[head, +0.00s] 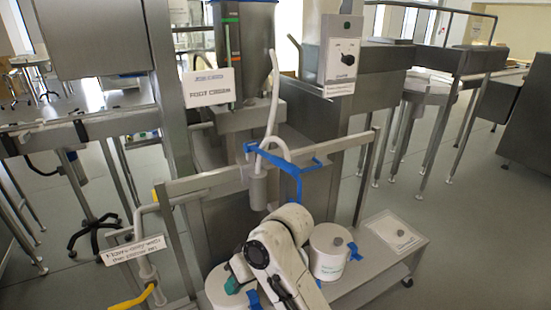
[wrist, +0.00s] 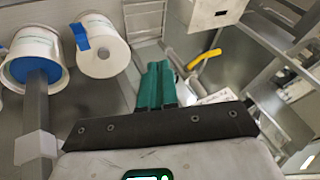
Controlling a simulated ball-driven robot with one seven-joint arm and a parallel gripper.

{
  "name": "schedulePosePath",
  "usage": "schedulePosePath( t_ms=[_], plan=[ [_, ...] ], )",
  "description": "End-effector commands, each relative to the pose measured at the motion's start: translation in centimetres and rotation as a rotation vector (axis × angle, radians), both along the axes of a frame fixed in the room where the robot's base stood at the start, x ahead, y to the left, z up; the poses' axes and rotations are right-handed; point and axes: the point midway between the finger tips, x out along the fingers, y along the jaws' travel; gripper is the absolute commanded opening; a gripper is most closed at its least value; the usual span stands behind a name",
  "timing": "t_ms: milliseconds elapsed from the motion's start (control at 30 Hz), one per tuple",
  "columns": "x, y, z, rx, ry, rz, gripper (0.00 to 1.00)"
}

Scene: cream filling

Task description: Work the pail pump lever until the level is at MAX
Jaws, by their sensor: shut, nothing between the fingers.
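A steel hopper (head: 250,40) stands behind the rail in the head view.
A second white pail (wrist: 103,52) with a blue tab is left of the fingers. A yellow handle (wrist: 203,58) lies right of them. In the head view, a steel rail (head: 215,180) crosses in front of the hopper. A wheeled platform (head: 385,265) carries a lidded tub (head: 328,255).

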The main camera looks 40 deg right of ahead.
Motion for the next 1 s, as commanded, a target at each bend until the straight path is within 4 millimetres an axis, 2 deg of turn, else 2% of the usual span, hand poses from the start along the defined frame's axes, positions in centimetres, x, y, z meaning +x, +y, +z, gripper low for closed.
schedulePosePath(
  t_ms=[33,200,500,733,1000],
  plan=[
    [1.4,-0.8,2.4,0.000,-0.017,0.000,0.00],
    [4.8,-2.8,8.3,0.000,-0.039,0.013,0.00],
    [8.1,-7.8,18.3,-0.060,-0.026,0.011,0.00],
    [8.5,-12.9,25.2,-0.139,0.033,-0.027,0.00],
    [6.9,-19.4,32.4,-0.244,0.142,-0.123,0.00]
  ],
)
